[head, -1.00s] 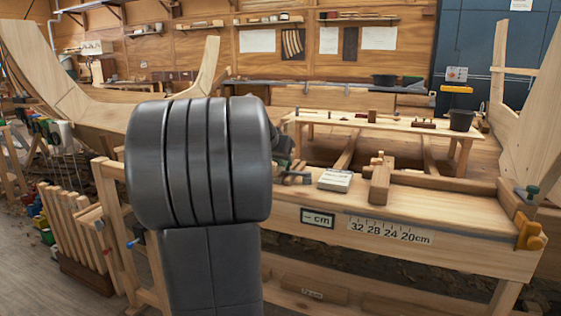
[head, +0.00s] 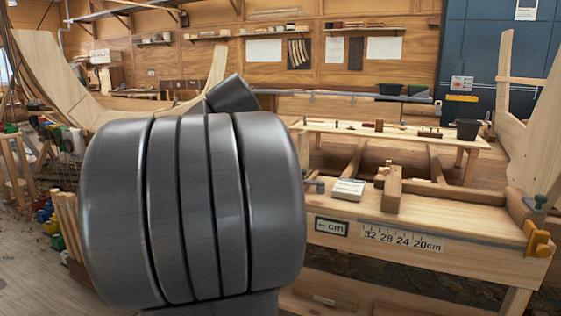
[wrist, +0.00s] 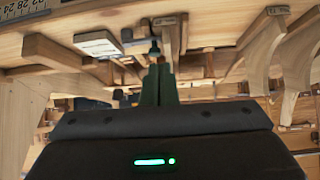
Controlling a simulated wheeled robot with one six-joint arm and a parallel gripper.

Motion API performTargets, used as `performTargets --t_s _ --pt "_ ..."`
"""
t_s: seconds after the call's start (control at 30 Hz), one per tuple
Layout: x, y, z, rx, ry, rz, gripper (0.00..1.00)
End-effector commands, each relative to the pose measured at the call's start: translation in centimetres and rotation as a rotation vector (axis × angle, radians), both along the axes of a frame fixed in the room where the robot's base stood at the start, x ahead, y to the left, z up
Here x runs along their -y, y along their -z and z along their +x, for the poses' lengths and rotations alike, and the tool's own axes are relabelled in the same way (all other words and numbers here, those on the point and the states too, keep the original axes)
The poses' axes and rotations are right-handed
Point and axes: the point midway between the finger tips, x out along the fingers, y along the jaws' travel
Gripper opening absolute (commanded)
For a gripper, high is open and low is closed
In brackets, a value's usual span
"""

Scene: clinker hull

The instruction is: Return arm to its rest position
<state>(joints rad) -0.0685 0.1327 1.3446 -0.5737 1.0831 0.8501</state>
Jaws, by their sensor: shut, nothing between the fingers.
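My gripper (wrist: 160,85) shows in the wrist view as two dark green fingers close together, shut and empty, with the workbench appearing upside down behind it. In the head view my arm's large grey joint fills the left middle and hides the gripper. The workbench (head: 415,235) with its cm scale stands to the right of my arm in the head view. A pale block with a label (head: 348,190) and a wooden block (head: 392,188) sit on its top; the labelled block also shows in the wrist view (wrist: 98,44).
A yellow-orange clamp (head: 538,240) is at the bench's right end. A low table (head: 400,135) with a black bucket (head: 467,130) stands behind. Curved hull timbers (head: 60,75) rise at left, and pale planks (head: 530,130) at right. Open floor shows at lower left.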

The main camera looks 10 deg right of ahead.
Motion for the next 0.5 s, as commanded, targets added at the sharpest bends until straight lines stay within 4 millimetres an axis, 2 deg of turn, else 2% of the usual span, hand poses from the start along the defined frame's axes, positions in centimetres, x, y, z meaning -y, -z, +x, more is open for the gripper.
performTargets --t_s 0.13,0.5 --pt "-0.39 -0.51 -0.37 0.000 -0.001 0.001 0.00" --pt "-0.27 -0.35 -0.28 0.000 0.000 0.000 0.00"
